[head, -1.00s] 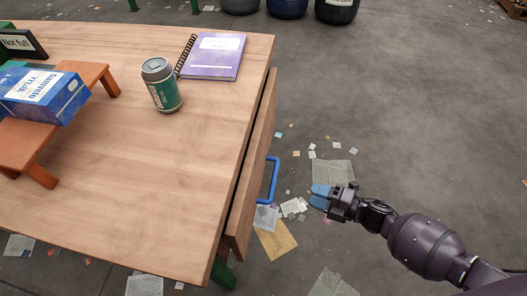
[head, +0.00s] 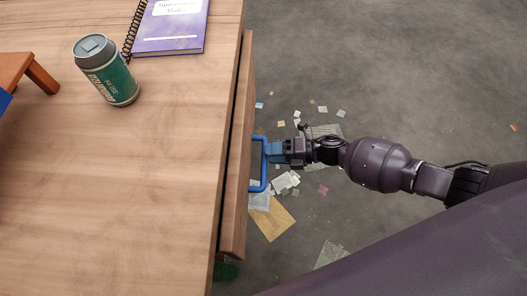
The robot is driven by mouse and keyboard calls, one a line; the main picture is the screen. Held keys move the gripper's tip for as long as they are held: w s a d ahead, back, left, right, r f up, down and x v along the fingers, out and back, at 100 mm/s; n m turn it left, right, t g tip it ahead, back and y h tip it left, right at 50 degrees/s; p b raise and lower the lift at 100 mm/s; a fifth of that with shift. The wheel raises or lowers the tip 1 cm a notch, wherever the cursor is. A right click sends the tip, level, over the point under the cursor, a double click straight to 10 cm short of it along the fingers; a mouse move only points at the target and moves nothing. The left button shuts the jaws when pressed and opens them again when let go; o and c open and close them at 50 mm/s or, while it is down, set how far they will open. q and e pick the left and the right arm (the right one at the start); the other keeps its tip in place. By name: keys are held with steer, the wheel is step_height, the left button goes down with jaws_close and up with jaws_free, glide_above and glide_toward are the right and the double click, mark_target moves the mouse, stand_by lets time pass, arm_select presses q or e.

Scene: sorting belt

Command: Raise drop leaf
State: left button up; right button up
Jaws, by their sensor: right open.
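The drop leaf (head: 239,190) hangs down along the right edge of the wooden table (head: 120,200). A blue handle (head: 264,180) sticks out from the leaf's outer face. My right gripper (head: 268,152) is at the upper part of the handle, its blue fingertips at the bar. It is open, and the picture does not show clearly whether the bar lies between the fingers. My left gripper is not in view.
A green and grey can (head: 108,75) and a purple spiral notebook (head: 172,25) stand and lie on the table near the leaf's far end. An orange stand (head: 30,72) is at the left. Paper scraps and a brown envelope (head: 272,218) litter the floor.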

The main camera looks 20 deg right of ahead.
steer(key=shift+x, duration=1.45)
jaws_close()
